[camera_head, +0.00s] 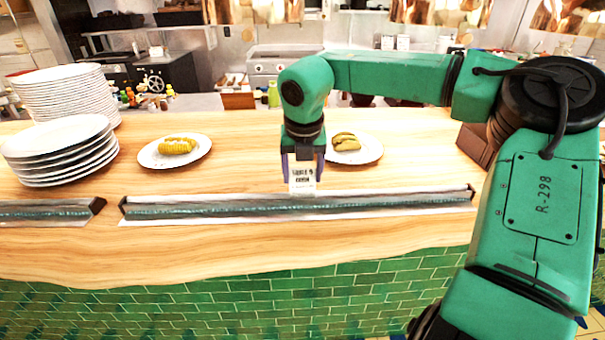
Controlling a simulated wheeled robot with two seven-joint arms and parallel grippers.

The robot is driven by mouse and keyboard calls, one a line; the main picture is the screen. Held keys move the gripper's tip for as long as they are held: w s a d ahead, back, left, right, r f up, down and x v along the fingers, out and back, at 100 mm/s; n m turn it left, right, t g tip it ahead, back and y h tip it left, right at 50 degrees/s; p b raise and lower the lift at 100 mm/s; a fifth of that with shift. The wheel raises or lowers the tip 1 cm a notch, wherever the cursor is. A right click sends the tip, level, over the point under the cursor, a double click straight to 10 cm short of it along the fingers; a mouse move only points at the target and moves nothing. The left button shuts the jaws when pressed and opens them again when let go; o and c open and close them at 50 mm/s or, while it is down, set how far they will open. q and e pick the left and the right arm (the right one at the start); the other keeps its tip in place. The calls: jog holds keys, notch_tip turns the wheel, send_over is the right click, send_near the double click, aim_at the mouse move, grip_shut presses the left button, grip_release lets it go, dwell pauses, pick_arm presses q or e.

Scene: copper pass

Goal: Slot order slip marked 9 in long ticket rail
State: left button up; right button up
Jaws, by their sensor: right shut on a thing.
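The order slip (302,180) is a small white paper with dark print; the top line seems to read "TABLE 9". My right gripper (303,165) is shut on its upper part, and the slip hangs upright. The long ticket rail (400,203) is a silver strip with a dark teal slot and dark end caps, lying along the wooden counter. The slip's lower edge is at the rail's back edge in the picture; I cannot tell whether it touches the rail. My left gripper is not in view.
A shorter rail piece (45,212) lies at the left. Two plate stacks (65,85) (60,150) stand at the back left. A plate with corn (150,160) and a plate with yellow-green food (372,152) flank the gripper. The wooden counter (230,245) in front is clear.

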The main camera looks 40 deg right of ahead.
jog(key=o, duration=1)
jog(key=shift+r+p, duration=1.95)
jog(key=shift+r, duration=1.1)
jog(key=shift+f, duration=0.1)
